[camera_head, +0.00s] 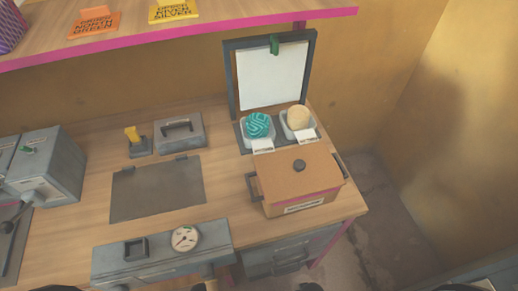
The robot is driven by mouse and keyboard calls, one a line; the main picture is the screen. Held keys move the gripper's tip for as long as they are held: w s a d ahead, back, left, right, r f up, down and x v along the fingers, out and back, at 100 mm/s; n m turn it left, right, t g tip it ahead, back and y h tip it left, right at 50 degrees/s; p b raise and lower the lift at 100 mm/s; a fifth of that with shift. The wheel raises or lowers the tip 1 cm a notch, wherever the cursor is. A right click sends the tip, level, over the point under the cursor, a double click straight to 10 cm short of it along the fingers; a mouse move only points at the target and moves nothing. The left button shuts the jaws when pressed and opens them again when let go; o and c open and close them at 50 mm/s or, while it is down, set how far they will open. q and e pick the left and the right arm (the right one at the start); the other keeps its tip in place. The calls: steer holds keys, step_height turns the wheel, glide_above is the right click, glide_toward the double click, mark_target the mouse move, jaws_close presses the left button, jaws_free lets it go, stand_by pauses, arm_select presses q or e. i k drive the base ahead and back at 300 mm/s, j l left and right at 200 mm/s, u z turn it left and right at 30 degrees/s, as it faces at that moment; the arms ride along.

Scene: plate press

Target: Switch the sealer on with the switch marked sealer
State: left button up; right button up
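No label reading sealer is legible in the head view, so I cannot tell which control is the sealer switch. A grey panel (110,265) at the table's front edge carries a dark square, switch-like part (135,248) and a round white dial (185,238). A yellow lever (131,134) stands upright on a small grey base behind a flat dark plate (157,190). A grey machine (50,165) at the far left has a small green part on top and an unreadable label. Neither gripper can be made out; only small dark shapes show along the bottom edge.
A brown lidded box (297,180) stands at right, before two trays holding a teal ball (258,124) and a beige ball (298,117). A raised white panel (272,77) in a dark frame stands behind. A pink-edged shelf (180,32) overhangs the back.

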mark_target(29, 151)
steer(key=k+j+u, duration=0.1)
steer(key=u, duration=0.3)
steer(key=k+j+u, duration=0.45)
steer(key=u, duration=0.3)
steer(key=k+j+u, duration=0.1)
steer(key=j+u, duration=0.25)
